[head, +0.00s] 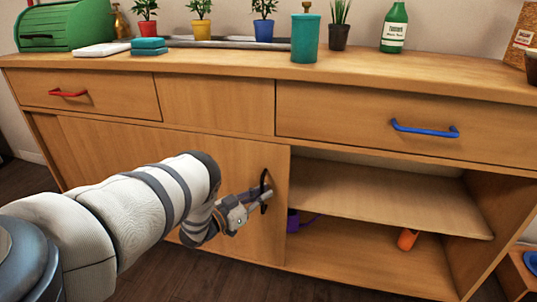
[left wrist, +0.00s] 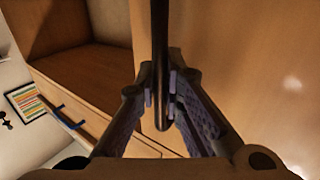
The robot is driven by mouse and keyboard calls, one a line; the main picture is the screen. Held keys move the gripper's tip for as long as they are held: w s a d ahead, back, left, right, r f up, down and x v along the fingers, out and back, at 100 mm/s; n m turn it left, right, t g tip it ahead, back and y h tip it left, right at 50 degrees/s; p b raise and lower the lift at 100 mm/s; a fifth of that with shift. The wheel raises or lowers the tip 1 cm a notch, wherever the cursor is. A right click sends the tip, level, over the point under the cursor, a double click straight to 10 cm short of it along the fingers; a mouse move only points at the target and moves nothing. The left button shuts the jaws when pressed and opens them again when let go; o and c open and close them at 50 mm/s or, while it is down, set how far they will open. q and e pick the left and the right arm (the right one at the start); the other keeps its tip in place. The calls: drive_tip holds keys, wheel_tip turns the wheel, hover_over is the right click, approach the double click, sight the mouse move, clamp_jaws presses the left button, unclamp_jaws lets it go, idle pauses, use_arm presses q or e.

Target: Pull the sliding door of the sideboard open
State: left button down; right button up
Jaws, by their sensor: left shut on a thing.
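The wooden sideboard (head: 220,103) fills the middle of the head view. Its sliding door (head: 132,158) stands on the left side, and the right-hand compartment (head: 385,190) is exposed, with a shelf inside. The door's dark handle (head: 265,180) is upright near the door's right edge. My left gripper (head: 262,196) reaches it from the left and is shut on it. In the left wrist view the dark handle bar (left wrist: 160,60) runs between the two fingers of the gripper (left wrist: 160,100). My right gripper is in neither view.
Drawers with a red handle (head: 68,93) and a blue handle (head: 425,129) sit above the door. An orange object (head: 407,239) and a purple object (head: 293,222) lie in the lower compartment. Potted plants, a teal canister (head: 305,38) and a green bottle (head: 395,28) stand on top.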

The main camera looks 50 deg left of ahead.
use_arm(q)
drive_tip(key=shift+s+f, duration=0.1)
drive_tip(key=shift+f, duration=0.05)
drive_tip(key=c, duration=2)
unclamp_jaws()
drive_tip(key=shift+o, duration=0.2)
drive_tip(key=s, duration=1.2)
